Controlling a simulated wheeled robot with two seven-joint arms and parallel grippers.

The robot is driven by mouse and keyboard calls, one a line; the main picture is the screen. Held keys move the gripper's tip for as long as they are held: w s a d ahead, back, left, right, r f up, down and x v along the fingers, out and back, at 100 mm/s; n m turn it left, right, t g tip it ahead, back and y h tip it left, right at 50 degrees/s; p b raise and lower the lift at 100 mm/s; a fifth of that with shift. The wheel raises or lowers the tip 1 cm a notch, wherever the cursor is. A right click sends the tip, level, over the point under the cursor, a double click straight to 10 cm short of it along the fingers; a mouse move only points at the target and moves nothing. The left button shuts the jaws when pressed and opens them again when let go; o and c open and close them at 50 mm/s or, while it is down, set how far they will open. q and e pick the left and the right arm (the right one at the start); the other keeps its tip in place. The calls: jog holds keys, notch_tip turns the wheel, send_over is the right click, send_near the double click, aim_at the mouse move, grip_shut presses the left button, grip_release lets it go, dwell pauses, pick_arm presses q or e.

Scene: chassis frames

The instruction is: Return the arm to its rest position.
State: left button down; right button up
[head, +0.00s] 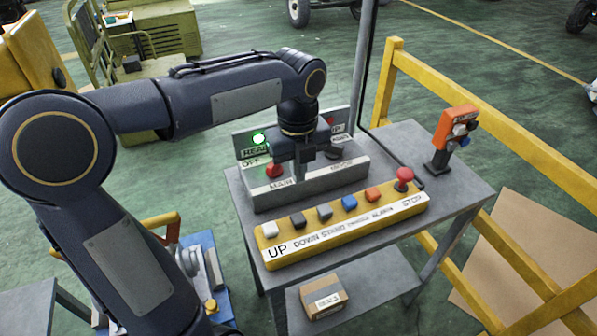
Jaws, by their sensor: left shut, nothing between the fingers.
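My left arm (225,95) comes in from the left, bent at the elbow and reaching over the grey metal table (237,205). My left gripper (303,172) points down over the grey switch box (262,197) and is shut with nothing in it. It hides part of the box's top and of the panel behind. A red switch (273,169) stands just left of the fingers. I cannot tell if the fingers touch the box. My right gripper is not in view.
A lit green lamp (258,139) shows on the back panel. A yellow button box (340,231) with several buttons lies in front. An orange device (457,128) stands at right. A pole (361,65) and yellow railing (480,110) stand behind. A cardboard box (323,297) sits on the lower shelf.

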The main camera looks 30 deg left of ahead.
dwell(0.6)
pick_arm(q)
jog(key=s+d+f+n+t+h, duration=0.1)
jog(key=s+f+n+t+h, duration=0.1)
jog(key=s+n, duration=0.7)
jog(key=s+d+f+n+t+h, duration=0.1)
jog(key=s+f+n+t, duration=0.2)
jog(key=s+n, duration=0.6)
jog(key=n, duration=0.9)
jog(key=shift+n+h, duration=0.4)
jog(key=shift+a, duration=0.1)
